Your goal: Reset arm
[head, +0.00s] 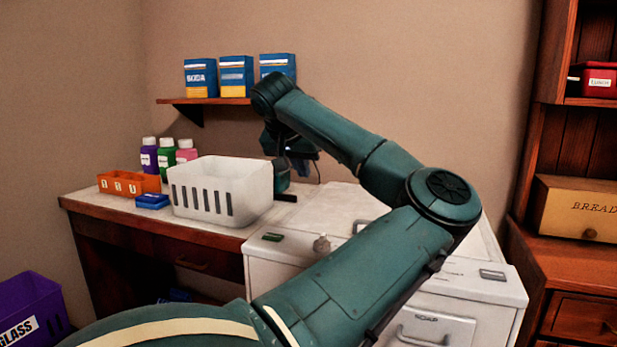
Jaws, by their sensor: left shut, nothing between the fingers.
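My left arm (350,270) comes in from the bottom left, bends at an elbow on the right, and reaches back up and left over the counter. Its wrist points down beside the shelf. My left gripper (284,192) hangs just right of the white basket (195,190), low over the counter. It is shut and empty; the wrist and basket partly hide it, and I cannot tell whether it touches the basket. My right gripper is not in view.
An orange tray (129,184), a blue box (152,201) and several bottles (166,158) stand left of the basket. Blue boxes (236,76) sit on a wall shelf (205,101). A white cabinet (485,290) lies under my arm; a bread box (577,209) is right.

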